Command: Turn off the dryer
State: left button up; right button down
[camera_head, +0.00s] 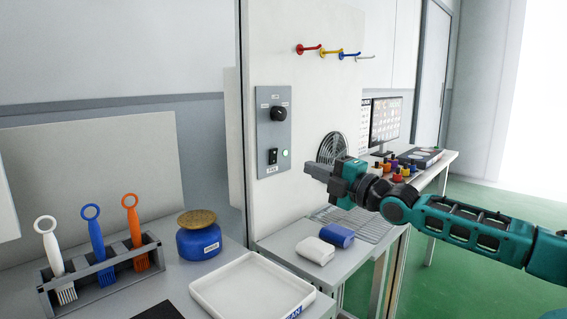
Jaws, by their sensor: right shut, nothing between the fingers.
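A grey control panel (261,105) is fixed to the white upright wall left of centre. It carries a black round knob (279,113), a black rocker switch (272,156) below it and a small pale green indicator (285,153) beside the switch. The labels are too small to read surely. A round fan with a grille (332,147) stands to the right of the panel, partly hidden by my right gripper. My right gripper (312,174) is shut and empty, pointing left, to the right of the switch and apart from it. My left gripper is not in view.
A white tray (250,291), a blue pot (198,241) and a brush rack (103,278) stand at left. Coloured hooks (330,52) stick out above. A monitor (386,120) stands behind.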

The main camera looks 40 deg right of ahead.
aim_at(274, 153)
jog(key=w, duration=0.5)
jog(key=w+r, duration=0.1)
jog(key=w, duration=0.2)
jog(key=shift+a+r, duration=0.1)
jog(key=shift+a, duration=0.25)
jog(key=shift+w+p, duration=0.35)
jog(key=shift+w, duration=0.55)
